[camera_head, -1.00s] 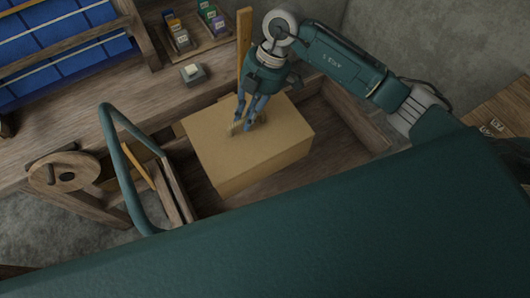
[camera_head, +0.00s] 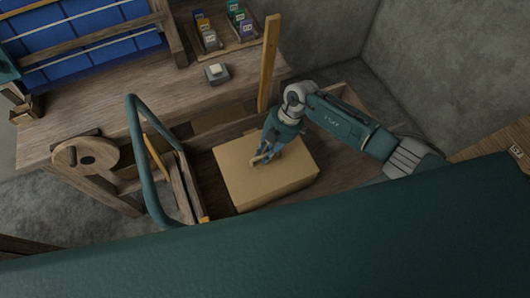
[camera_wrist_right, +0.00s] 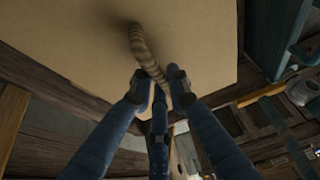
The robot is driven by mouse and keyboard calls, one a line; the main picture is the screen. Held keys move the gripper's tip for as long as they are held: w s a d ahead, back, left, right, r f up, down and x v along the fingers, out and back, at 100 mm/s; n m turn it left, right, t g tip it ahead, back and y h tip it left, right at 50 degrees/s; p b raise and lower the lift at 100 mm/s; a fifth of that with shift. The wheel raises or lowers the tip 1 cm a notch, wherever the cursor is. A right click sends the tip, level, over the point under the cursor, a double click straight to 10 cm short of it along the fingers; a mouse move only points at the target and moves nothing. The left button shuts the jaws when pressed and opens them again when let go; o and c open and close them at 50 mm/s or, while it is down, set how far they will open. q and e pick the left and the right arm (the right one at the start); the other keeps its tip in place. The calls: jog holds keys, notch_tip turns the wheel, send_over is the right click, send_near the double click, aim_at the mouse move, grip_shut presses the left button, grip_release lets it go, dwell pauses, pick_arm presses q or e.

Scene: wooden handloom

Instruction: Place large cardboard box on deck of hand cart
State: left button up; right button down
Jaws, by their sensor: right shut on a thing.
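The large cardboard box (camera_head: 265,180) is tan and appears closed. It is over or inside the wooden hand cart, between its side boards. The cart has a teal tube handle (camera_head: 134,125) at its left end and a wooden board (camera_head: 181,190) beneath it. The box hides most of the deck, so I cannot tell whether it touches. My right gripper (camera_head: 259,160) is shut on a rope handle on top of the box. In the right wrist view, the rope (camera_wrist_right: 140,42) runs between the blue fingers (camera_wrist_right: 158,85). My left gripper is not in view.
A wooden bench (camera_head: 150,100) stands behind the cart, with a wooden wheel (camera_head: 85,155) at its left. A small grey block (camera_head: 216,74) and trays of colored cards (camera_head: 240,22) lie on it. An upright post (camera_head: 269,65) stands close behind the box.

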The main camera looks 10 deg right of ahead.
jog(key=shift+w+f, duration=0.1)
jog(key=shift+f, duration=0.1)
jog(key=c, duration=1.7)
grip_release()
jog(key=shift+f, duration=0.1)
jog(key=shift+o, duration=0.2)
jog(key=v, duration=1.2)
jog(key=shift+b, duration=0.3)
jog(key=shift+a, duration=0.1)
